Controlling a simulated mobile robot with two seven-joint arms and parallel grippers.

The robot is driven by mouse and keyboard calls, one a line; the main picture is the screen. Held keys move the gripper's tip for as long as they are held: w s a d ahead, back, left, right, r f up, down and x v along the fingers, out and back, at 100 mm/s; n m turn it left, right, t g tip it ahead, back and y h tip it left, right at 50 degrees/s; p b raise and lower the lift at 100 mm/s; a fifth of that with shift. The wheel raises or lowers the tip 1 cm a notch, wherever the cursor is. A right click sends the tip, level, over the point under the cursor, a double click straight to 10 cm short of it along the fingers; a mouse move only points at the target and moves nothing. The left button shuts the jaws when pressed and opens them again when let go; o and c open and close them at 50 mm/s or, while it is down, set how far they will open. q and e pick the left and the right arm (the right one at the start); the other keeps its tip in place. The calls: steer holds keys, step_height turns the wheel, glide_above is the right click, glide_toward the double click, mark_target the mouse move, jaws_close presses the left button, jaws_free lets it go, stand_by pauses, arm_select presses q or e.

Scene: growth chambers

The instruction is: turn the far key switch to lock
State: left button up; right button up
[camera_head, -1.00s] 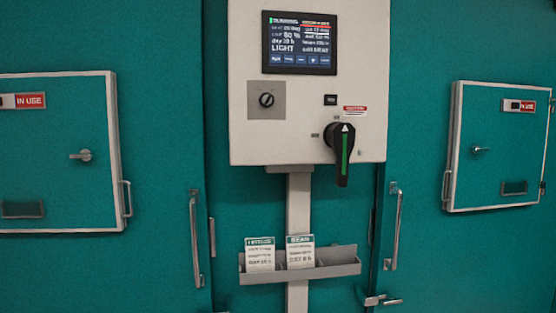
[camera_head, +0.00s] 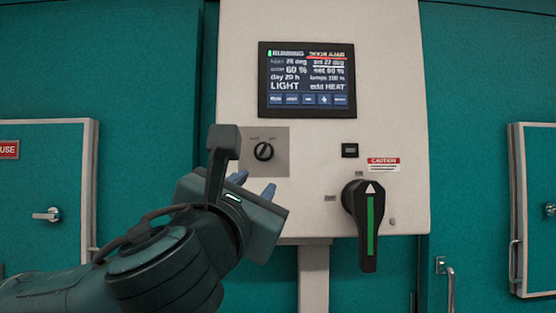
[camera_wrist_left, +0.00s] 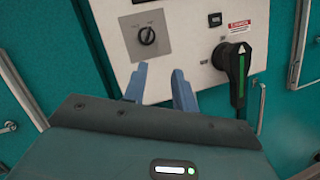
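The key switch (camera_head: 264,151) is a small round black switch on a square grey plate (camera_head: 280,136) on the white control panel (camera_head: 395,95). It is the only one I see. Its slot looks tilted, and its small labels are too blurred to read. My left gripper (camera_head: 253,184) is open, its two blue fingers apart and empty, just below the switch and not visibly touching it. In the left wrist view the switch (camera_wrist_left: 147,35) shows beyond the open fingers (camera_wrist_left: 160,84). My right gripper is not in view.
A large black rotary handle (camera_head: 369,225) with a green stripe sticks out right of the switch. A lit screen (camera_head: 307,80) is above. A small black button (camera_head: 349,150) and a red caution label (camera_head: 384,163) are nearby. Teal doors (camera_head: 110,60) flank the panel.

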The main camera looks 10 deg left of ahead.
mark_target(262, 150)
arm_select(q)
steer(key=shift+y, duration=0.4)
steer(key=r+p+x, duration=0.1)
steer(key=x, duration=0.3)
steer(key=p+x, duration=0.2)
steer(key=x, duration=0.2)
steer(key=s+a+r+p+x, duration=0.1)
steer(key=x, duration=0.3)
steer(key=shift+w+r, duration=0.15)
steer(key=shift+r, duration=0.15)
steer(key=shift+w+m+p, duration=0.3)
steer(key=shift+w, duration=0.2)
jaws_close()
